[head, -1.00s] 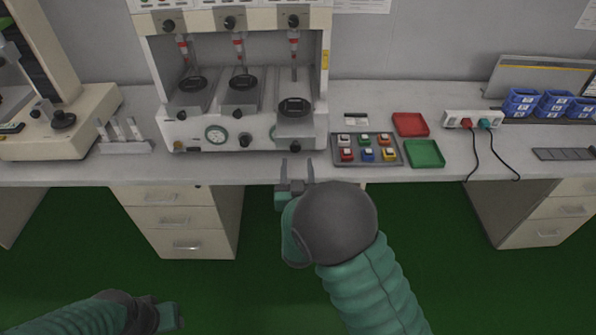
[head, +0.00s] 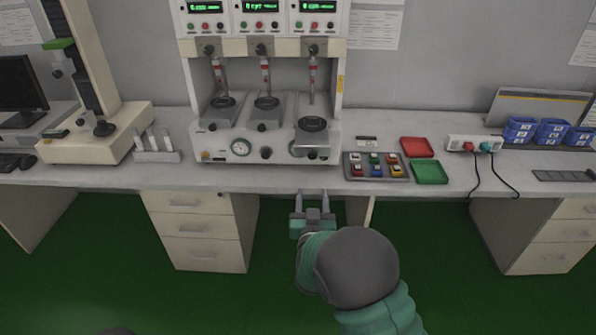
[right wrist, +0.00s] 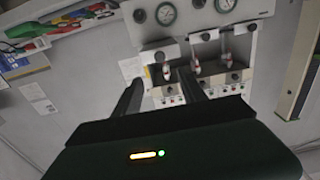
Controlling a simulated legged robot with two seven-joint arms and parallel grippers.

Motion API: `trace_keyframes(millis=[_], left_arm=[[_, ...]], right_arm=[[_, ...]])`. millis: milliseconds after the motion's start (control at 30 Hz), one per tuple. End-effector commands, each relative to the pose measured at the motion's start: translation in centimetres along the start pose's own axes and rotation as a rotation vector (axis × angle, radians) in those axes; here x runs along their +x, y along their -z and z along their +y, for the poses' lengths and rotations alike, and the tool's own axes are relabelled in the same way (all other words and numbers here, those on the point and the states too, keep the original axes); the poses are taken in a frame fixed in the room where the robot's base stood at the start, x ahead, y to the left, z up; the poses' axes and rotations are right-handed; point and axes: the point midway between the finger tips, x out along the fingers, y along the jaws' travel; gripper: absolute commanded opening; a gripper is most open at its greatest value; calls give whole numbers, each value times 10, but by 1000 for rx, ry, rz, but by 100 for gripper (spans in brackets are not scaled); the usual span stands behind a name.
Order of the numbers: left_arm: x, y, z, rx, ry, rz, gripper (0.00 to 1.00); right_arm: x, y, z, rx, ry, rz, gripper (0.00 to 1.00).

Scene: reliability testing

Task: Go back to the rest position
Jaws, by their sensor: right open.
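My right gripper (head: 312,199) is open and empty in the head view, just in front of the bench's front edge, below the testing machine. Its two fingers point toward the bench, apart, with nothing between them. In the right wrist view, the open fingers (right wrist: 160,92) point toward the testing machine (right wrist: 200,60), which has gauges and knobs. Only a small dark part of what seems to be my left arm shows at the bottom edge of the head view. The left gripper is out of the picture.
The bench (head: 385,188) carries the three-station testing machine (head: 190,140), a tray of coloured blocks (head: 350,173), a red tray (head: 417,148), a green tray (head: 430,173) and a power strip (head: 455,141) with hanging cables. Drawer units (head: 200,228) stand below. Green floor lies open in front.

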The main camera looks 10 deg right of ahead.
Motion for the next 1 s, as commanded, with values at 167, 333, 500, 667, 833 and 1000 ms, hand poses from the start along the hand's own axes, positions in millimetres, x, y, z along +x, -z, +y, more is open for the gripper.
trace_keyframes(millis=[167, 333, 500, 667, 833, 1000], left_arm=[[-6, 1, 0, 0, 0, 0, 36], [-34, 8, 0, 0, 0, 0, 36], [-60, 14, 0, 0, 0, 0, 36], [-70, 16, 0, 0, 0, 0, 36], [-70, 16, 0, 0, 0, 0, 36], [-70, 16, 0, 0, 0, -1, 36]], right_arm=[[-3, 1, 3, 8, 13, -60, 49], [-52, -10, 14, 29, 107, -449, 49], [-183, -28, 45, -50, 211, -961, 49], [-273, -32, 79, -145, 227, -1245, 49], [-301, -35, 91, -178, 223, -1332, 49], [-301, -36, 91, -178, 224, -1332, 49]])
